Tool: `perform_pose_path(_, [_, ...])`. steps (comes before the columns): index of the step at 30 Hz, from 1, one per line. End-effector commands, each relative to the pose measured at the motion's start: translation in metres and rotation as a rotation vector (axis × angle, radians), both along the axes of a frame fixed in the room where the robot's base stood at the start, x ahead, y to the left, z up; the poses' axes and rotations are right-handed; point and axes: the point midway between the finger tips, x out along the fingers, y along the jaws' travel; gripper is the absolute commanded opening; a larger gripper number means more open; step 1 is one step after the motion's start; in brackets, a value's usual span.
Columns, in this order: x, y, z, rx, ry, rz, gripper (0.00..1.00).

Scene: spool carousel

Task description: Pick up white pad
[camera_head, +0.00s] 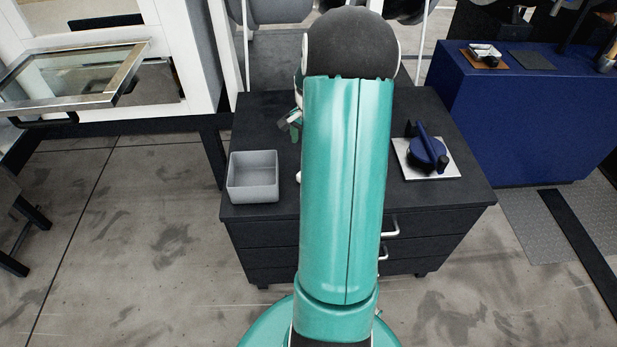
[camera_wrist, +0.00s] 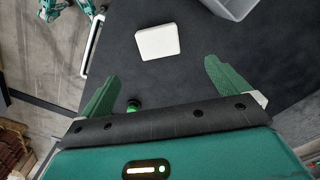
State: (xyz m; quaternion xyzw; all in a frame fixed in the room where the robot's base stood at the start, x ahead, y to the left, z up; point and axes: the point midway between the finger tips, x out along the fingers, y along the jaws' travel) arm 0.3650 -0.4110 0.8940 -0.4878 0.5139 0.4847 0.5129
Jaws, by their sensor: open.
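The white pad (camera_wrist: 158,42) lies flat on the dark cabinet top in the wrist view, ahead of my gripper and roughly between the lines of its fingers. My gripper (camera_wrist: 165,84) is open, with its two green fingers spread wide and nothing between them at the tips. The pad is apart from both fingers. In the head view my arm hides most of the pad; only a small white bit (camera_head: 298,177) shows at the arm's left edge. Part of my gripper (camera_head: 290,122) shows left of the arm, above the cabinet top.
A grey open bin (camera_head: 253,190) stands at the cabinet's left front; its corner shows in the wrist view (camera_wrist: 232,8). A blue rotary device on a pale plate (camera_head: 428,172) sits at the right. A small green-topped thing (camera_wrist: 133,105) is near the left finger. Drawer handles jut from the front.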

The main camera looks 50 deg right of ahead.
Motion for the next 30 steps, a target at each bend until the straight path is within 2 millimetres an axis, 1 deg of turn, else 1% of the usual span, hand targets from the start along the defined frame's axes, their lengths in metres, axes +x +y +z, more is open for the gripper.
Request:
perform_pose_path(1, [-0.002, -0.003, -0.006, 0.005, 0.002, -0.011, 1.00])
perform_pose_path(5, [-0.002, -0.003, -0.022, 0.007, 0.004, -0.015, 1.00])
perform_pose_path(12, [-0.001, -0.002, -0.069, 0.008, 0.004, -0.010, 1.00])
perform_pose_path(15, [0.000, -0.002, -0.082, 0.007, 0.004, -0.010, 1.00])
perform_pose_path(20, [0.000, -0.002, -0.093, 0.005, 0.003, -0.008, 1.00])
perform_pose_path(22, [-0.001, -0.001, -0.100, 0.007, 0.004, -0.009, 1.00])
perform_pose_path(27, [-0.002, 0.000, -0.127, 0.008, 0.003, -0.009, 1.00])
perform_pose_path(30, [-0.002, -0.001, -0.138, 0.006, 0.003, -0.008, 1.00])
